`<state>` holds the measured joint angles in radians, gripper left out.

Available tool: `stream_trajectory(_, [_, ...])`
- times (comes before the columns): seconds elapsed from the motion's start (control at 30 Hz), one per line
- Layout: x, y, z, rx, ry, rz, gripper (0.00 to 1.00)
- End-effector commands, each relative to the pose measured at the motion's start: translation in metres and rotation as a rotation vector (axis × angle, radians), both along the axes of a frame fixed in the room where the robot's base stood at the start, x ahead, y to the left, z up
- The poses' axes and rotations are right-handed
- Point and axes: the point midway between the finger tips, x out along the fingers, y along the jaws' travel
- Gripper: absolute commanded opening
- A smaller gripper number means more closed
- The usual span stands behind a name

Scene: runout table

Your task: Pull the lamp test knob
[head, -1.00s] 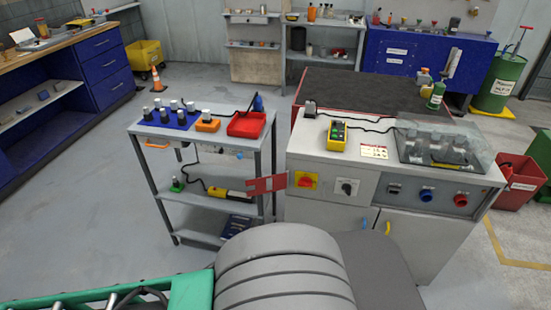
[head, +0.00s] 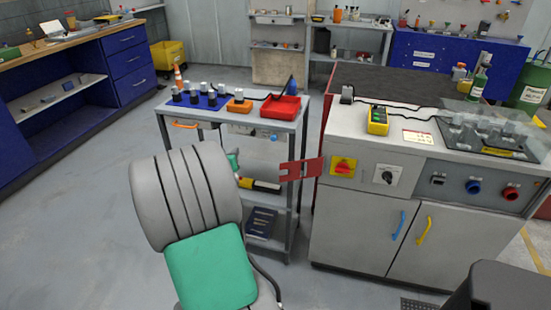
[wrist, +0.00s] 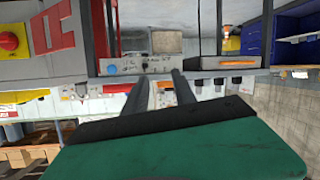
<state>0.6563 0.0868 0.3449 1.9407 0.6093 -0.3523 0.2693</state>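I cannot read any label, so I cannot tell which control is the lamp test knob. The grey cabinet's front carries a red rotary switch on yellow (head: 344,167), a black selector (head: 387,176), a blue knob (head: 473,186) and a red knob (head: 511,193). A small panel under the cart top (head: 240,130) has a blue round control, which shows in the wrist view (wrist: 112,68), with blurred lettering beside it. My gripper (wrist: 160,78) has two dark fingers apart with nothing between them, pointing toward that cart panel. In the head view my arm hides the fingers.
A red plate (head: 301,168) sticks out between cart and cabinet. The cart holds a red tray (head: 281,107) and an orange block (head: 239,105); a yellow-black tool (head: 262,185) lies on its shelf. The floor left of the cart (head: 110,190) is clear.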

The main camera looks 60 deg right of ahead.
Motion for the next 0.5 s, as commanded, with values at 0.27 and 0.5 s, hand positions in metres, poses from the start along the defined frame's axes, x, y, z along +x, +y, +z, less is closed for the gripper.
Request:
stream_trajectory(0.27, [-0.086, -0.105, -0.033, -0.327, 0.006, -0.147, 0.32])
stream_trajectory(0.5, [-0.081, -0.145, -0.030, -0.331, 0.006, -0.147, 0.32])
